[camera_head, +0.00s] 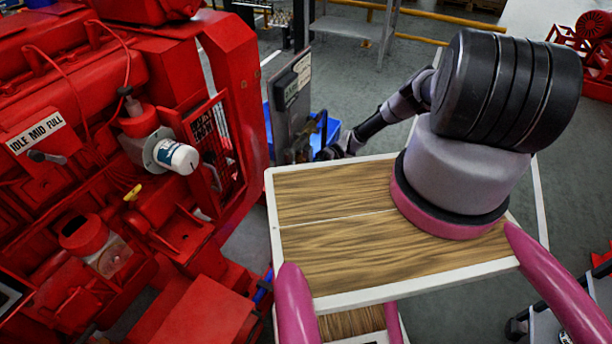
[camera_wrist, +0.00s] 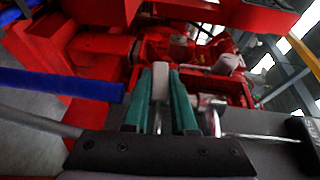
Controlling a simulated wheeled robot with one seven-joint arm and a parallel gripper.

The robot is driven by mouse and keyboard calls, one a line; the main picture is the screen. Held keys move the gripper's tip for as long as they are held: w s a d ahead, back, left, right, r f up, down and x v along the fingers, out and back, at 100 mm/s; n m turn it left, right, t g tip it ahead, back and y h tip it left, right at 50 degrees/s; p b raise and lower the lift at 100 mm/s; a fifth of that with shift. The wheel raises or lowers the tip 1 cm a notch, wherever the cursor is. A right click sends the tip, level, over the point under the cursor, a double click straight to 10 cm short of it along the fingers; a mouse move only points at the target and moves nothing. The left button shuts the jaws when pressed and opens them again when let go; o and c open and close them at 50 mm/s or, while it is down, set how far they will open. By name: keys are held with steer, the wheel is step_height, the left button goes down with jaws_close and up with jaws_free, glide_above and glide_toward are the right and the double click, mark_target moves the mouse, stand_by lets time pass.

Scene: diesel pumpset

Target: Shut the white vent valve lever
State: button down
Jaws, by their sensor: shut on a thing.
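In the wrist view, my gripper (camera_wrist: 162,76) has two green fingers closed around a pale, whitish flat bar (camera_wrist: 160,84), which looks like the white vent valve lever. The bar stands lengthwise between the fingers and touches them. Metal fittings (camera_wrist: 208,103) sit just right of the fingers, with a thin bright rod running to the right. Whether they belong to the valve I cannot tell.
A blue bar (camera_wrist: 60,84) and a grey pipe (camera_wrist: 38,121) lie left of my fingers in the wrist view. Red machinery (camera_wrist: 100,55) is close ahead. In the head view the red engine (camera_head: 60,100) fills the left, beside a grey upright panel (camera_head: 291,100).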

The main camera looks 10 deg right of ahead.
steer(key=shift+r, duration=0.1)
stand_by(0.5)
steer(key=c, duration=0.7)
jaws_free()
steer(key=shift+d, duration=0.1)
steer(key=v, duration=1)
steer(key=shift+w+d, duration=0.25)
steer(key=shift+d, duration=0.05)
